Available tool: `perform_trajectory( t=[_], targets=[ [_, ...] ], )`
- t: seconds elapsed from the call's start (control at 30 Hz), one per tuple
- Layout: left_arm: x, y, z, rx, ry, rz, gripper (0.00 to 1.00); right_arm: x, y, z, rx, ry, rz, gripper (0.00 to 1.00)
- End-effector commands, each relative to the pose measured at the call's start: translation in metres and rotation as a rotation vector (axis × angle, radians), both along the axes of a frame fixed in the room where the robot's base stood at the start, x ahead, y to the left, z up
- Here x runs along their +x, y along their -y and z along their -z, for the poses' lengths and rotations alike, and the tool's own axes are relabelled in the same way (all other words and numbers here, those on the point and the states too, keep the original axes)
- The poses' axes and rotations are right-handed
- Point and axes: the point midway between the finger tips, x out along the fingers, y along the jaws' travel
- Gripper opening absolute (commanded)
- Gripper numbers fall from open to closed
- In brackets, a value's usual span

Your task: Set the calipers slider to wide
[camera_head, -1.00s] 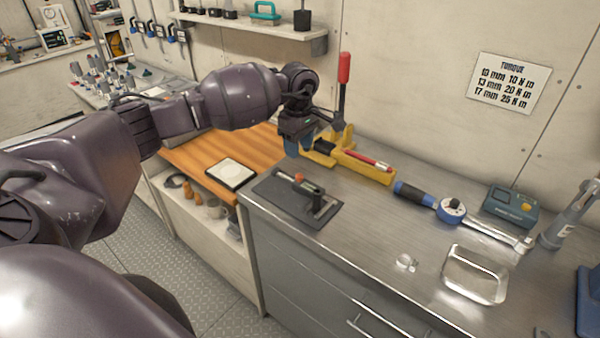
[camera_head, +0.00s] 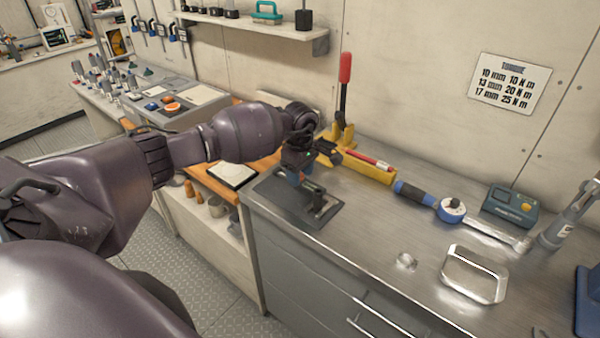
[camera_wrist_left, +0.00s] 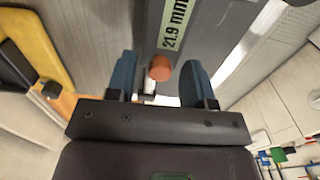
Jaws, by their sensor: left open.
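The calipers (camera_head: 324,207) stand on a dark grey base plate (camera_head: 274,196) at the left front of the steel bench. In the left wrist view, a label (camera_wrist_left: 174,24) on the grey body reads 21.9 mm. An orange-red round slider knob (camera_wrist_left: 160,68) on a pale stem shows below it. My left gripper (camera_head: 301,179) is over the calipers and covers part of them. In the left wrist view its blue fingers (camera_wrist_left: 158,80) are open, one on each side of the knob, with gaps visible. I cannot tell whether the fingertips reach knob height. My right gripper is not in view.
A yellow fixture (camera_head: 372,171) with a red-handled lever (camera_head: 344,78) stands just behind. A blue-handled torque wrench (camera_head: 416,194), a green-grey box (camera_head: 510,208) and a metal tray (camera_head: 472,275) lie to the right. The bench front between is mostly clear.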

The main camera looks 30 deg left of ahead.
Motion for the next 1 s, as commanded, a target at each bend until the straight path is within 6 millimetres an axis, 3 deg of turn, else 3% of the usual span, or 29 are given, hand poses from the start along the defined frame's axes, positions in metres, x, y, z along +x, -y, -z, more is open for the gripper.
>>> perform_trajectory(
  t=[0.03,0.33,0.57,0.8,1.0],
  targets=[
    [0.0,0.0,0.0,0.0,0.0,0.0,0.43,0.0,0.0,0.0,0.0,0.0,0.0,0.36],
    [0.0,0.0,0.0,0.0,0.0,0.0,0.0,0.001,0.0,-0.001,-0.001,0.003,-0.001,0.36],
    [0.0,-0.002,0.0,0.001,0.001,-0.001,0.0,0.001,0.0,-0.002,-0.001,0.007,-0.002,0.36],
    [0.002,-0.018,0.002,0.002,-0.001,-0.001,0.0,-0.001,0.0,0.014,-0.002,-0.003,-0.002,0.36],
    [0.001,-0.018,-0.001,0.0,0.0,-0.001,0.0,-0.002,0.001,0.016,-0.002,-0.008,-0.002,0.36]
  ],
)
